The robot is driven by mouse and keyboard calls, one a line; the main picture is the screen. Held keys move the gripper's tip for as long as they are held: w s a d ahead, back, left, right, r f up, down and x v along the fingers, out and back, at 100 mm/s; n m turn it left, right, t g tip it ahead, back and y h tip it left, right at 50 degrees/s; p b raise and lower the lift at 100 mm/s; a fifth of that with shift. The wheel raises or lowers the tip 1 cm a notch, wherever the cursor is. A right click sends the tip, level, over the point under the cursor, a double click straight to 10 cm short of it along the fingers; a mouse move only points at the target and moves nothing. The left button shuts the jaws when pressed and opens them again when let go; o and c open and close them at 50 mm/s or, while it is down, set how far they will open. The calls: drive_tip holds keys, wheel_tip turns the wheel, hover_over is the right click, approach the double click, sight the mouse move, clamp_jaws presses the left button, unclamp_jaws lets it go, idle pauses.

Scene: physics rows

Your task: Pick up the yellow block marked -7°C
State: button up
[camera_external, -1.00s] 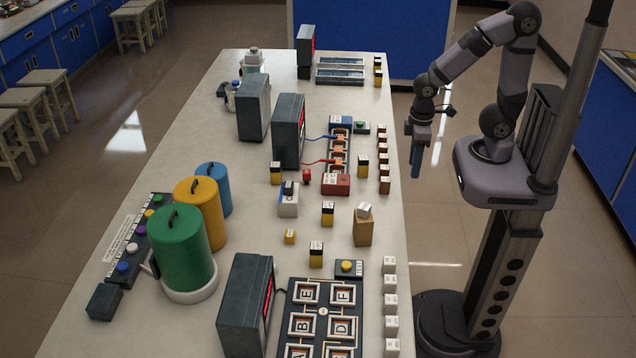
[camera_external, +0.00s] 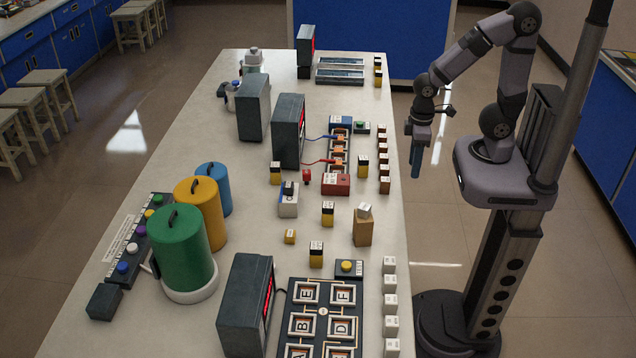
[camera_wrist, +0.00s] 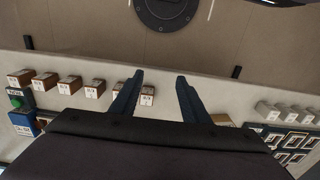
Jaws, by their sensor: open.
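The labels are too small to read, so I cannot tell which is -7°C. My gripper (camera_external: 415,172) hangs pointing down beyond the table's right edge, apart from all blocks. In the wrist view my gripper (camera_wrist: 160,76) is open, with nothing held between its fingers.
A row of brown blocks (camera_external: 384,170) and several white cubes (camera_external: 390,305) line the table's right edge. A tan block with a silvery top (camera_external: 363,230), green canister (camera_external: 182,250), dark display boxes (camera_external: 245,305) and a lettered board (camera_external: 322,340) crowd the table (camera_external: 130,330).

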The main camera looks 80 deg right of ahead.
sight(274, 168)
drive_tip(key=shift+o, duration=0.7)
